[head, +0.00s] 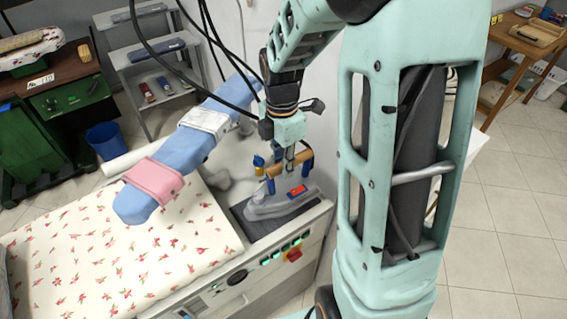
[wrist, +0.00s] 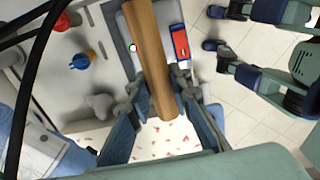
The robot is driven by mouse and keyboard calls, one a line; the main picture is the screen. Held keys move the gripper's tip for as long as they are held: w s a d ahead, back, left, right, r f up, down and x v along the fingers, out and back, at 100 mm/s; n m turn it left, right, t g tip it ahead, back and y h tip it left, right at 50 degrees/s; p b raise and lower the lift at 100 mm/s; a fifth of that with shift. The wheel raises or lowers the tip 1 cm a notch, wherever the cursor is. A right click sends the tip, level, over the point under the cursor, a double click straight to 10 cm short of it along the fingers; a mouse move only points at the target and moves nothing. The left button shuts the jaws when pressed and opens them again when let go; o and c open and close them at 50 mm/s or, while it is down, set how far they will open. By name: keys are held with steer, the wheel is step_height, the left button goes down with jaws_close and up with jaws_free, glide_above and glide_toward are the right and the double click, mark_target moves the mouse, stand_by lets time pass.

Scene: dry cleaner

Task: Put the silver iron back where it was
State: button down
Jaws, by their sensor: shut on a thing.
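The silver iron (head: 277,204) is at the right corner of the ironing station, over a dark rest pad (head: 254,230). Its sole looks level with the pad; I cannot tell for sure whether it touches all along. It has a wooden handle (head: 279,168) and a red patch on its side. My gripper (head: 289,165) comes down from above and is shut on the handle. In the wrist view, the wooden handle (wrist: 150,55) runs between the two fingers of my gripper (wrist: 157,82), with the red and blue part (wrist: 180,42) beside it. The fingers hide part of the iron.
A blue sleeve board (head: 185,150) with a pink cloth (head: 155,181) stands left of the iron. A floral ironing surface (head: 120,260) fills the front left. A control panel with a red switch (head: 294,255) lies below the pad. Black cables hang near my arm.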

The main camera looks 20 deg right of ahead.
steer(key=shift+w+f+b, duration=0.7)
steer(key=shift+w+f, duration=0.35)
steer(key=shift+f, duration=0.15)
steer(key=shift+w+f+b, duration=0.65)
steer(key=shift+w+f, duration=0.35)
steer(key=shift+f, duration=0.2)
steer(key=shift+w+f+b, duration=0.1)
steer(key=shift+f+b, duration=0.95)
steer(key=shift+f, duration=0.55)
steer(key=c, duration=1.8)
jaws_free()
steer(key=shift+s+f, duration=0.15)
steer(key=shift+s, duration=0.1)
steer(key=shift+o, duration=0.2)
step_height(320, 180, up, 12)
steer(key=shift+w+a, duration=0.1)
